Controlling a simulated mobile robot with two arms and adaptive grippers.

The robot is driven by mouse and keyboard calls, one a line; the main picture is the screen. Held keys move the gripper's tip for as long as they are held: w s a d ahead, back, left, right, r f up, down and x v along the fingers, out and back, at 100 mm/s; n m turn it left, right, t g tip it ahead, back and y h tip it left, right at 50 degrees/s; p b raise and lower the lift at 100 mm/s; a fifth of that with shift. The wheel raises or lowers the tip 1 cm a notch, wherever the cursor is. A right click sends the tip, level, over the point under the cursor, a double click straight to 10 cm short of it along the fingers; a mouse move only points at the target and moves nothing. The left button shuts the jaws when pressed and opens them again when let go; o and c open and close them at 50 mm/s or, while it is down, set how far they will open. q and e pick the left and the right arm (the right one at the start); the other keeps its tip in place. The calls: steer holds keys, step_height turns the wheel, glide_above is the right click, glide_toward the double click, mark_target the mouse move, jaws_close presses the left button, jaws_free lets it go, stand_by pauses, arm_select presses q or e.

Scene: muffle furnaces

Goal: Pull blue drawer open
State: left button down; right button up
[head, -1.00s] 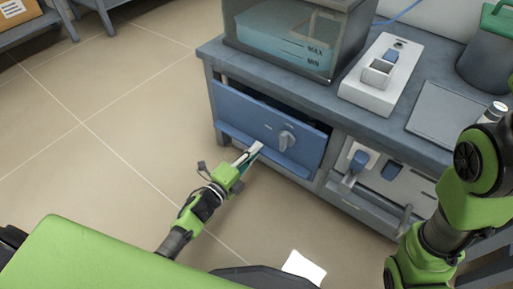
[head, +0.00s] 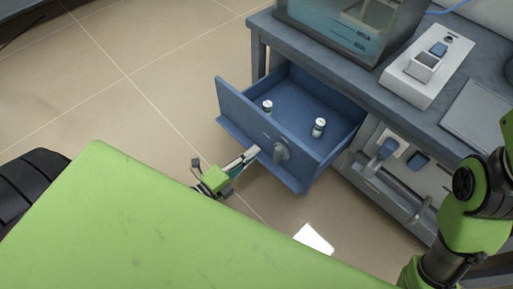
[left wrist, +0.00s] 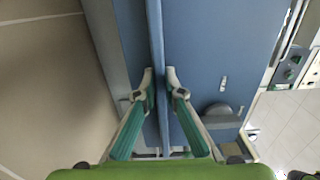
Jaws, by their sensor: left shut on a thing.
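The blue drawer (head: 244,113) stands well open from the grey-blue bench. Two small white-capped vials (head: 319,127) stand in it. A round grey knob (head: 281,151) is on its front, and a blue ledge runs along the front's lower edge. My left gripper (head: 254,151) is at the drawer front, just left of the knob. In the left wrist view, its fingers (left wrist: 158,77) lie on both sides of a thin blue plate, the ledge of the drawer front, and are shut on it. My right arm shows at the right, but its gripper is out of view.
A glass water tank (head: 350,35) and a white device (head: 428,72) stand on the bench top (head: 385,92). The tiled floor (head: 165,75) left of the drawer is clear. A white patch lies on the floor below.

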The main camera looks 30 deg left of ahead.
stand_by(0.3)
arm_select(q)
steer(key=c, duration=2.1)
jaws_free()
steer(key=shift+c, duration=0.2)
steer(key=shift+s, duration=0.1)
steer(key=v, duration=1.2)
steer(key=shift+r, duration=0.1)
